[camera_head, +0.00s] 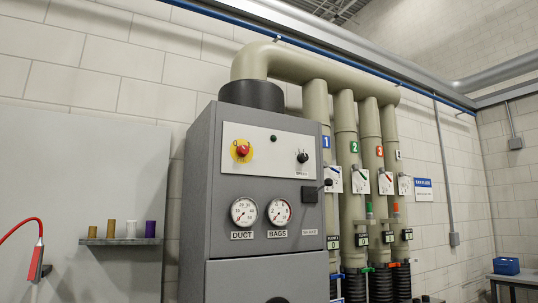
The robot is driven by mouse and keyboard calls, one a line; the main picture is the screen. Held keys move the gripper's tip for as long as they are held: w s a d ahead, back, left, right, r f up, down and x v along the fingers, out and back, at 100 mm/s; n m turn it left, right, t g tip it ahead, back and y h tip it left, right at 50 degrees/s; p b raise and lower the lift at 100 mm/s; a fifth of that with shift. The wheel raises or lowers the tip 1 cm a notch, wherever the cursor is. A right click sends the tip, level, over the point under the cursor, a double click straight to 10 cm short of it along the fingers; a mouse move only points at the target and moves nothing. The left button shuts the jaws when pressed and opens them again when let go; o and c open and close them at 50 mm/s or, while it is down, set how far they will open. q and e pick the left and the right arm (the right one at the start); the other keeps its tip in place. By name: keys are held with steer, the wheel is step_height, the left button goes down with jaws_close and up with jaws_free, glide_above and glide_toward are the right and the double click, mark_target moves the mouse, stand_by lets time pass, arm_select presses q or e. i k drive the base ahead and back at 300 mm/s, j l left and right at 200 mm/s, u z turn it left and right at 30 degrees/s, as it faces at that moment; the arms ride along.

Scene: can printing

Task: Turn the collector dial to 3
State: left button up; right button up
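The dust collector is a tall grey cabinet (215,225) in the middle of the view. A small black dial (302,157) sits at the right of its white upper panel (235,184). Its pointer seems to point up, but the marks around it are too small to read. A red button on a yellow plate (241,150) is on the same panel to the left. Neither of my grippers is in view.
Two round gauges, DUCT (243,212) and BAGS (280,212), are below the panel. A black lever (326,183) sticks out at the cabinet's right edge. Beige numbered pipes (346,135) stand to the right. A small shelf (120,241) with coloured cylinders is at left.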

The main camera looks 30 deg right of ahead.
mark_target(302, 157)
steer(key=z, duration=0.8)
steer(key=i, duration=0.1)
